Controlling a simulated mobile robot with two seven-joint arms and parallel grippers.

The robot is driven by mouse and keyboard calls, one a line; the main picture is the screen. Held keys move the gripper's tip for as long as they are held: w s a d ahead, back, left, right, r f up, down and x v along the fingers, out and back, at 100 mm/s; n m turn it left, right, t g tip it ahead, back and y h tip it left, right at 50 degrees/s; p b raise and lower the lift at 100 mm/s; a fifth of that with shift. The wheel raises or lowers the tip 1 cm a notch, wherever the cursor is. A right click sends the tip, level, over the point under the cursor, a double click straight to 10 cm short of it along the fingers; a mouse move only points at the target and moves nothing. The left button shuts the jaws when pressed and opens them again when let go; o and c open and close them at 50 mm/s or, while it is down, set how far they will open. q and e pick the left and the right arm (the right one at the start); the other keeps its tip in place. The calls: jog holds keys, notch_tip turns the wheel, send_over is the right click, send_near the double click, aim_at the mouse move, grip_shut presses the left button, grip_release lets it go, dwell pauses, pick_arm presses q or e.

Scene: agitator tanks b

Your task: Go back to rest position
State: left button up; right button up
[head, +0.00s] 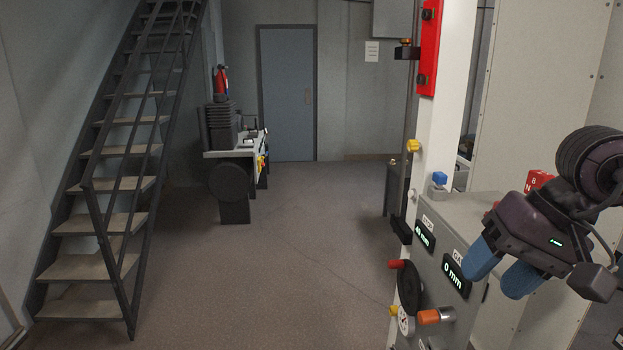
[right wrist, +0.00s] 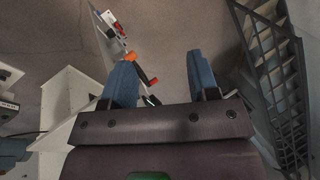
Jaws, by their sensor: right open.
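My right gripper (head: 501,268) is at the right of the head view, in front of the grey control panel (head: 473,222). Its two blue fingers are apart and nothing is between them. In the right wrist view the gripper (right wrist: 162,80) is also open and empty, with floor beyond the fingertips. An orange knob and a red handle on the machine show near its left finger; I cannot tell the exact gap.
A metal staircase (head: 110,190) stands left. A workbench (head: 236,152) stands further back. The middle floor is clear.

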jog(key=s+a+f+m+g+y, duration=0.15)
jog(key=a+f+m+y, duration=0.35)
jog(key=a+m+y, duration=0.65)
jog(key=w+d+f+n+t+h, duration=0.2)
jog(key=d+f+n+t+h, duration=0.3)
jog(key=n, duration=0.6)
jog(key=w+d+f+n+t+h, duration=0.1)
jog(key=d+f+n+t, duration=0.2)
jog(key=f+n+t, duration=0.55)
jog(key=w+d+f+n+t+h, duration=0.2)
jog(key=d+f+n+t, duration=0.25)
jog(key=n, duration=0.75)
jog(key=s+d+f+m+g+h, duration=0.2)
jog(key=s+f+m+g+h, duration=0.1)
jog(key=s+f+m, duration=0.4)
jog(key=s+d+f+m+g+h, duration=0.1)
jog(key=s+f+m+g+h, duration=0.2)
jog(key=f+m, duration=0.7)
jog(key=s+f+h, duration=0.2)
jog(key=s+f, duration=0.2)
jog(key=shift+d+m, duration=0.35)
jog(key=shift+m, duration=0.05)
jog(key=shift+g+h, duration=0.25)
jog(key=shift+c, duration=1.2)
jog(key=shift+w, duration=0.2)
